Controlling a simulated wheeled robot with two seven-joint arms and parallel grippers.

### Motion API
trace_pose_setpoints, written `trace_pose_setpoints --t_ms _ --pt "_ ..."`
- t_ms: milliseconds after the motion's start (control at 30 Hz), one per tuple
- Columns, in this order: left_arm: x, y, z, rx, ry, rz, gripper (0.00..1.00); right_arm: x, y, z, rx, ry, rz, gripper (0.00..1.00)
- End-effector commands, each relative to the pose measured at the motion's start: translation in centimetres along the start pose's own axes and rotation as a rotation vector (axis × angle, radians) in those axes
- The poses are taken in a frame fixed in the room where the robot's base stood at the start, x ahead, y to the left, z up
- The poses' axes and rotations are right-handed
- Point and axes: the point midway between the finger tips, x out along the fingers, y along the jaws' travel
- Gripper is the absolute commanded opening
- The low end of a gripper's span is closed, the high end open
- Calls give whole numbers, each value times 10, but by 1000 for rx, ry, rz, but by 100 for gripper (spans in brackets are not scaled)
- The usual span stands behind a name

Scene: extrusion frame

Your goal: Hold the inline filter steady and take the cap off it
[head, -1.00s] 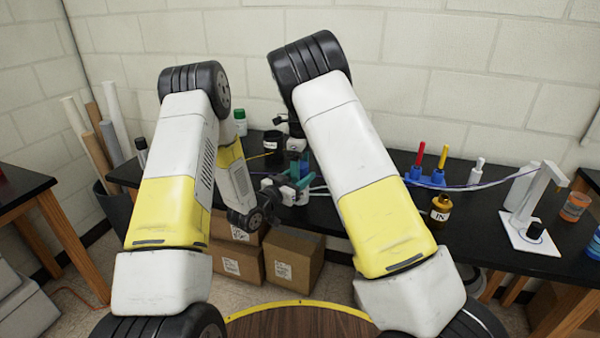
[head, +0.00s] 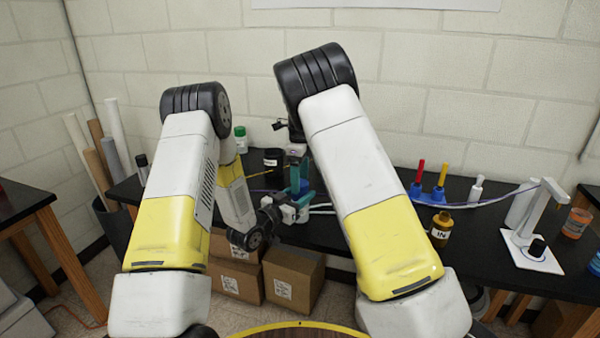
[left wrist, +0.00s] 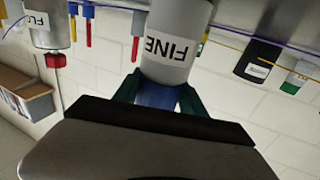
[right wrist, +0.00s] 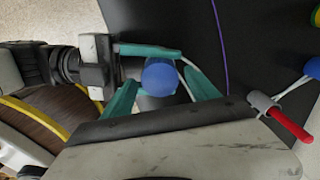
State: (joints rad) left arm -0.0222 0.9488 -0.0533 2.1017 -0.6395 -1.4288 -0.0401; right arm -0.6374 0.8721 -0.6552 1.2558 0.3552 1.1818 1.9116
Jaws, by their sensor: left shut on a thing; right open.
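The inline filter is a grey cylinder labelled FINE (left wrist: 170,45) in the left wrist view, which is upside down. Its blue cap (right wrist: 160,77) shows end-on in the right wrist view, and blue also shows between the left fingers (left wrist: 158,95). My left gripper (head: 303,200) is shut on the filter and holds it up near the bench's front edge. My right gripper (right wrist: 163,92) is open, one teal finger on each side of the cap; whether they touch it is unclear. The head view shows my right gripper (head: 300,172) above the left one, partly hidden by my arm.
A black bench (head: 375,235) runs behind. Cardboard boxes (head: 292,278) lie below.

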Motion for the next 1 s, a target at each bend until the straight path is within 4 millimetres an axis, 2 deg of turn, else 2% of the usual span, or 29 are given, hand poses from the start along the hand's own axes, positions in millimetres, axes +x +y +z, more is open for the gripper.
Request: trace_pose_setpoints --t_ms 100,300,633,667,967,1000 --pt "0 0 0 0 0 0 0 20 1 -1 1 2 3 69" --pt "0 0 0 0 0 0 0 39 0 0 1 1 2 69" --pt "0 0 0 0 0 0 0 43 0 0 0 0 0 69" --pt "0 0 0 0 0 0 0 43 0 0 0 0 0 65" --pt "0 0 0 0 0 0 0 42 0 0 0 0 0 6" --pt "0 0 0 0 0 0 0 42 0 0 0 0 0 51"
